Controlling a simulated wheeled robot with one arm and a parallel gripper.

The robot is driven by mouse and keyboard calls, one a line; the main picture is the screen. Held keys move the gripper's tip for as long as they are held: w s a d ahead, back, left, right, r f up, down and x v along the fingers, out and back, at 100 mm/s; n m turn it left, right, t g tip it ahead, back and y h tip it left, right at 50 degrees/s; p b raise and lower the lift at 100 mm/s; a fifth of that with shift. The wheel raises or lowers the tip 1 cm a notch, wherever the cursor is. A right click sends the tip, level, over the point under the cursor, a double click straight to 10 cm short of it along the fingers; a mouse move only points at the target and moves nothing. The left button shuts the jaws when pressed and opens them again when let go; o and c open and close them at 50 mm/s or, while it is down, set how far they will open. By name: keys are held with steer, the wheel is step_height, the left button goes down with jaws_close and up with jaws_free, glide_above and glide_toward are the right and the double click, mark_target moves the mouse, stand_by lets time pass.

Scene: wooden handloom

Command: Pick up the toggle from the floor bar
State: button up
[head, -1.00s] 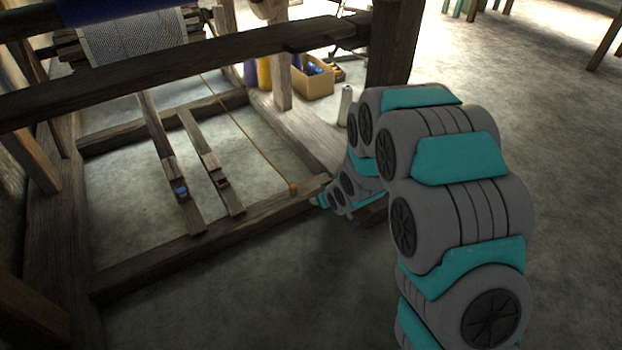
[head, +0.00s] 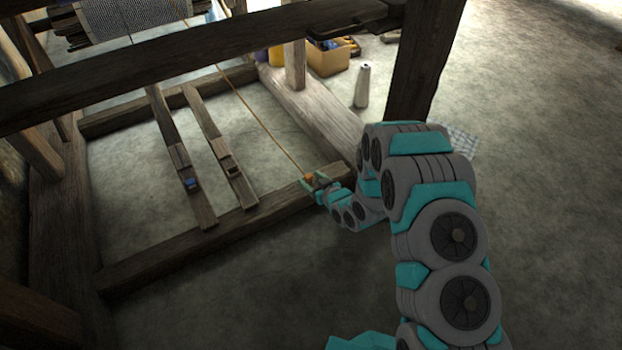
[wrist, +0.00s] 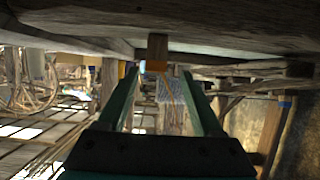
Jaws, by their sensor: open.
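The toggle (head: 309,177) is a small orange piece at the near end of a thin orange cord (head: 262,125). It sits at the floor bar (head: 195,243), near that bar's right end. My gripper (head: 313,182) is at the toggle, partly covering it in the head view. In the wrist view, a wooden peg with an orange end (wrist: 157,66) shows between the tips of my two teal fingers (wrist: 160,74). The fingers are spread, with gaps on both sides of it. Whether either finger touches it cannot be told.
Two wooden treadles (head: 183,168) (head: 220,150) lie left of the cord. A loom post (head: 420,70) rises beside my arm, with a beam (head: 190,55) crossing above. The floor at right is open.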

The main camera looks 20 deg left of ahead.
steer(key=shift+w+d+b+x, duration=0.15)
steer(key=shift+b+x, duration=0.1)
steer(key=shift+x, duration=1.3)
steer(key=shift+w+d+b+x, duration=0.1)
steer(key=shift+b+x, duration=0.15)
steer(key=shift+x, duration=1.25)
steer(key=shift+s+f, duration=0.1)
steer(key=shift+f, duration=0.05)
jaws_close()
